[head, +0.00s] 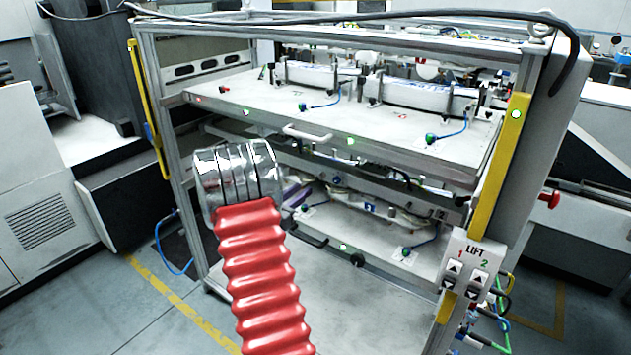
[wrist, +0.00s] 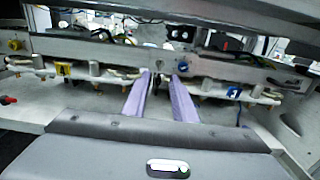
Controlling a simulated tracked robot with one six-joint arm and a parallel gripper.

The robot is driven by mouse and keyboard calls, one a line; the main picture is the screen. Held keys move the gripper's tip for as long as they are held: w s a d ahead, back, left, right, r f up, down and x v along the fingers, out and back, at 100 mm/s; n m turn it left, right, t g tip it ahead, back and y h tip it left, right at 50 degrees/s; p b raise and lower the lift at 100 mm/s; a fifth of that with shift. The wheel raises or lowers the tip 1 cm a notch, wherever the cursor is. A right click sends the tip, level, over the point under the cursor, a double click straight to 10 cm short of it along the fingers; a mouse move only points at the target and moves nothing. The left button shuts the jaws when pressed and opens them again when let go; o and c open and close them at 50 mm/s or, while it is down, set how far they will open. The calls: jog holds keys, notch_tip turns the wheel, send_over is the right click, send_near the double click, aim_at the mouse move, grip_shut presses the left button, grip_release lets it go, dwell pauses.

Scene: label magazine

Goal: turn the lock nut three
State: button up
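In the wrist view my gripper (wrist: 161,76) has two purple fingers apart, with nothing seen between them. They point at the grey front bar of a shelf (wrist: 220,70). A small blue knob (wrist: 183,66) shows just beyond the right fingertip; I cannot tell whether they touch. A blue label (wrist: 233,92) is to the right and a yellow label (wrist: 63,68) to the left; their digits are unclear. In the head view part of a purple finger (head: 294,194) shows at the lower shelves, mostly hidden by my arm. I cannot tell which part is lock nut three.
The metal frame (head: 493,160) surrounds the stacked shelves. The upper shelf (head: 250,95) extends above my gripper's area. A LIFT panel (head: 468,268) is on the right post. A red knob (wrist: 8,100) is at the wrist view's left edge. Open floor (head: 140,310) lies at the front left.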

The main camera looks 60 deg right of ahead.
aim_at(322, 175)
jog(key=s+d, duration=0.1)
jog(key=d, duration=0.8)
jog(key=shift+s, duration=0.2)
